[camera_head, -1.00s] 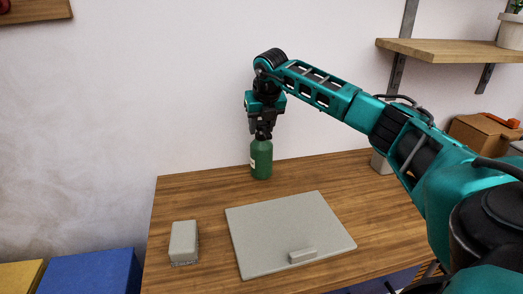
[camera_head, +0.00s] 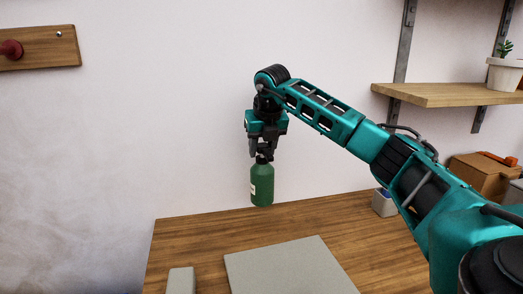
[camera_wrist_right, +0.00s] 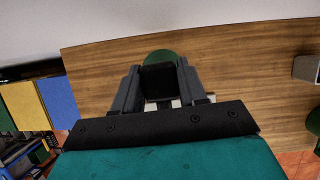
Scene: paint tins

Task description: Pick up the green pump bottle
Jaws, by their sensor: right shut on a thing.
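The green pump bottle (camera_head: 262,188) is upright, with a pale label on its left side. My right gripper (camera_head: 262,155) points down and is shut on the bottle's top. The pump head is mostly hidden by the fingers. The bottle hangs above the back of the wooden table (camera_head: 205,240), its base near the line of the back edge. In the right wrist view the fingers (camera_wrist_right: 160,85) close around the bottle's top, and the green body (camera_wrist_right: 158,55) shows beyond them. My left gripper is not in view.
A grey board (camera_head: 285,265) and a pale block (camera_head: 181,280) lie at the table's front. A grey container (camera_head: 384,204) stands at the right, near a cardboard box (camera_head: 484,174). A wall shelf (camera_head: 450,95) holds a potted plant (camera_head: 504,72). The table's left back is clear.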

